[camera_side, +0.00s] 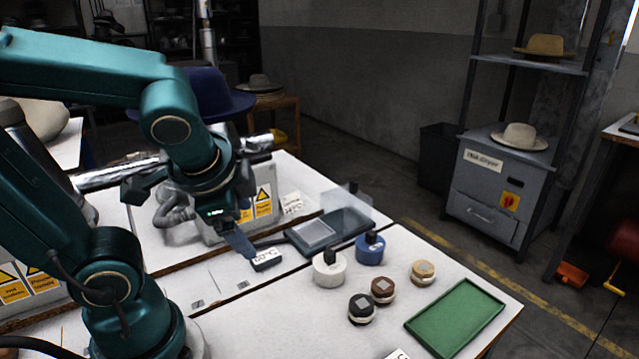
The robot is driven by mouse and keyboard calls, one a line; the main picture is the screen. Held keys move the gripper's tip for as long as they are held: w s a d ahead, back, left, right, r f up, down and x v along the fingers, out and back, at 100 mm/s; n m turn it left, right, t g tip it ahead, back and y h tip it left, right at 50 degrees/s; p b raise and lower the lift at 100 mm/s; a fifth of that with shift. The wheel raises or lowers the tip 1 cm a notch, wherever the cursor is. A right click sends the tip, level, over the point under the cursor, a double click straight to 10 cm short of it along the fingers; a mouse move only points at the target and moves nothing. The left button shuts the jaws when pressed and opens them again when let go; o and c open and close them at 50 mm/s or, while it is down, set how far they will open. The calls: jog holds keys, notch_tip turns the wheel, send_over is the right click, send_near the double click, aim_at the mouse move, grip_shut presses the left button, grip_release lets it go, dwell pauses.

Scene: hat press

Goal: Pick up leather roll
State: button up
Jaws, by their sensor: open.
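Three small rolls sit on the white table: a tan one (423,272), a brown one (383,290) and a black one (362,308), the last two with a square patch on top. The brown one looks most like a leather roll, but I cannot be sure which is leather. My gripper (238,243) is left of and apart from all of them, pointing down beside the grey machine with warning labels. It is open, nothing shows between its fingers, and the arm partly hides it.
A white round piece (329,272) and a blue one (369,252), both with dark knobs, stand between my gripper and the rolls. A dark flat device (327,234) with a clear panel lies behind them. A green tray (456,318) lies at the table's right end.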

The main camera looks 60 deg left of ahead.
jog(key=w+a+m+y, duration=0.2)
jog(key=w+m, duration=0.1)
jog(key=m, duration=0.1)
jog(key=m+t+y, duration=0.2)
jog(key=m+t, duration=0.5)
jog(key=m, duration=1.1)
send_over(382, 289)
jog(key=s+a, duration=0.2)
jog(key=a, duration=0.1)
notch_tip(382, 289, down, 8)
jog(key=d+f+m, duration=0.1)
jog(key=f, duration=0.1)
jog(key=s+d+f+m+h, duration=0.1)
jog(key=d+f, duration=0.1)
jog(key=d+f+m+t+h, duration=0.1)
jog(key=shift+s+d+f+m, duration=0.15)
jog(key=shift+d+f+m, duration=0.2)
jog(key=shift+f+m, duration=0.05)
jog(key=shift+x, duration=2.35)
grip_shut()
jog(key=shift+r, duration=0.15)
